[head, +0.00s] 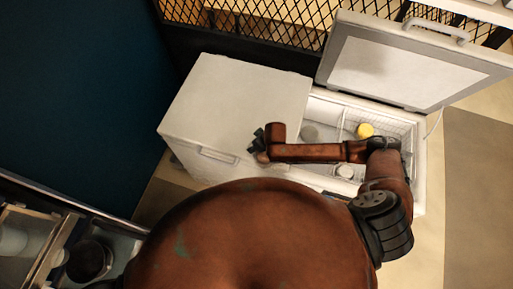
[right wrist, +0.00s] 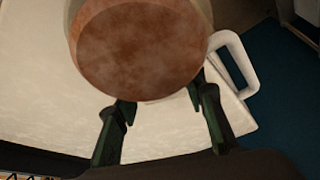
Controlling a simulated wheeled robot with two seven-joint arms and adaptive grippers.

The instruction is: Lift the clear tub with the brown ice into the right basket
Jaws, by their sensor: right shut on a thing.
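The clear tub with brown ice (right wrist: 140,48) fills the top of the right wrist view, its round brown surface facing the camera. My right gripper (right wrist: 160,100) has its two dark green fingers against the tub's near side and is shut on it. In the head view my right gripper (head: 259,143) is above the closed white freezer lid, left of the open section; the tub is mostly hidden there. The right basket (head: 402,128) is white wire, inside the open right part of the freezer, partly covered by my right arm. My left gripper is not in view.
The freezer's closed left lid (head: 235,95) has a handle (right wrist: 240,65). The raised right lid (head: 400,65) stands behind the opening. A yellow-topped tub (head: 365,130), a white tub (head: 345,171) and a greyish round tub (head: 309,132) are inside the freezer.

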